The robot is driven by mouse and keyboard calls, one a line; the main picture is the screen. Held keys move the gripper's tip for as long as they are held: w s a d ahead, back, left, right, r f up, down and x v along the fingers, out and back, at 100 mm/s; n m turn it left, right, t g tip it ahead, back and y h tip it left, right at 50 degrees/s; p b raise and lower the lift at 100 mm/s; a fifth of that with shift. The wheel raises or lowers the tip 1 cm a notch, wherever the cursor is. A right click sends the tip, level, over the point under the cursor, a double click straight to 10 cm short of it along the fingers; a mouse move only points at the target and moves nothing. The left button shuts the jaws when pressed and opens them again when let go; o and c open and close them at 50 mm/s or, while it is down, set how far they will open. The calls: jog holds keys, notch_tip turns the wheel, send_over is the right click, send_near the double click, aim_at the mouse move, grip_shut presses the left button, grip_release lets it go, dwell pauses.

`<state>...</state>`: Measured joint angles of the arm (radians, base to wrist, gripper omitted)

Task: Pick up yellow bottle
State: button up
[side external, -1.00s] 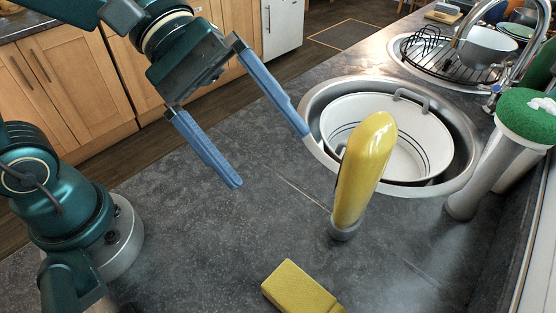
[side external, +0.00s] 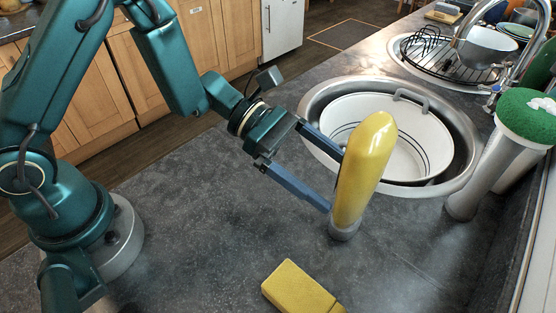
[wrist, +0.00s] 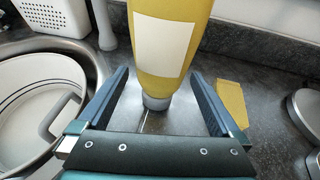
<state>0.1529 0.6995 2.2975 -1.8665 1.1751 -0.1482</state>
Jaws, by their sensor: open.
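The yellow bottle (side external: 364,165) stands upright on its grey cap on the dark countertop, in front of the round sink. In the wrist view the bottle (wrist: 185,60) shows a blank pale label and stands centred ahead, between the lines of the two fingers. My gripper (side external: 336,180) is open, its blue fingers level and pointing at the bottle's lower half. In the wrist view the fingers (wrist: 160,80) lie one on each side of the bottle, with a gap on both sides. In the side view the bottle partly hides the fingertips.
A round sink (side external: 462,170) holding a white bowl (side external: 415,130) lies behind the bottle. A yellow block (side external: 298,288) lies on the counter at the front. A white cylinder with a green top (side external: 490,165) stands at the right. The counter left of the bottle is clear.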

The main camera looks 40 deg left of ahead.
jog(key=x, duration=0.8)
jog(key=c, duration=1.5)
jog(key=shift+c, duration=0.2)
jog(key=shift+r, duration=0.2)
